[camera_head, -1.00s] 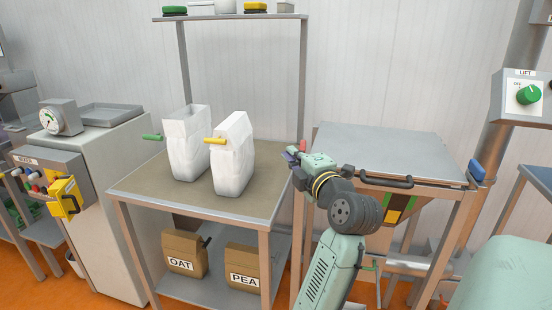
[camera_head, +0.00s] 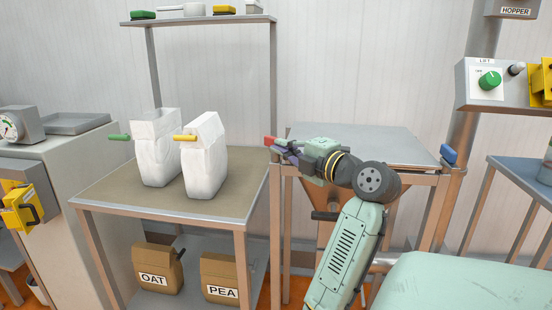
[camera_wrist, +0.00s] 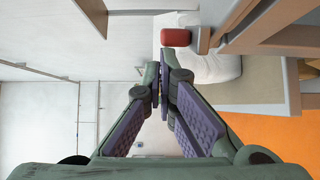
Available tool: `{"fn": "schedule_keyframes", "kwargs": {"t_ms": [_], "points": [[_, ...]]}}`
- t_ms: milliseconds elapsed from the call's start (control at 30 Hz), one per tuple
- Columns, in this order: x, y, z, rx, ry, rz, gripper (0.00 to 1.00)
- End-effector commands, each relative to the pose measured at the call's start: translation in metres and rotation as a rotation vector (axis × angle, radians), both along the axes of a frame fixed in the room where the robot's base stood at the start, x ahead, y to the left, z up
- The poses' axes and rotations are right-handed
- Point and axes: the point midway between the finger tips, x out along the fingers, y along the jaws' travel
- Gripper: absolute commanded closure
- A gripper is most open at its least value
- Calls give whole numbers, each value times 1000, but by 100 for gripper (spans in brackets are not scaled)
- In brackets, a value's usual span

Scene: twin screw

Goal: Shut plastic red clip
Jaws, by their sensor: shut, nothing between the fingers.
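The red clip (camera_head: 270,141) sits at the left front corner of the metal-topped stand (camera_head: 360,142). In the wrist view the red clip (camera_wrist: 176,37) is a rounded red block on a grey bracket, just above and right of my fingertips. My gripper (camera_head: 284,148) is close beside it, and in the head view its fingers partly hide the corner. In the wrist view my gripper (camera_wrist: 161,73) has its purple-padded fingers together with nothing between them. They appear apart from the clip. I cannot tell whether the clip is open or shut.
A matching blue clip (camera_head: 449,153) is at the stand's right side. A table (camera_head: 105,192) to the left holds two white bags (camera_head: 204,170) with green (camera_head: 119,137) and yellow (camera_head: 185,137) clips. The lift control box (camera_head: 505,84) is at the right.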

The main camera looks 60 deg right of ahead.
Motion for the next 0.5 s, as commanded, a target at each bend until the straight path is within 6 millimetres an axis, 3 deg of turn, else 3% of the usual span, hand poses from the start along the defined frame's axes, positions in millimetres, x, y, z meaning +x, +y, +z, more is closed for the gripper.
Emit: {"fn": "schedule_keyframes", "kwargs": {"t_ms": [500], "points": [[-12,-27,-1,0,0,0,100]]}}
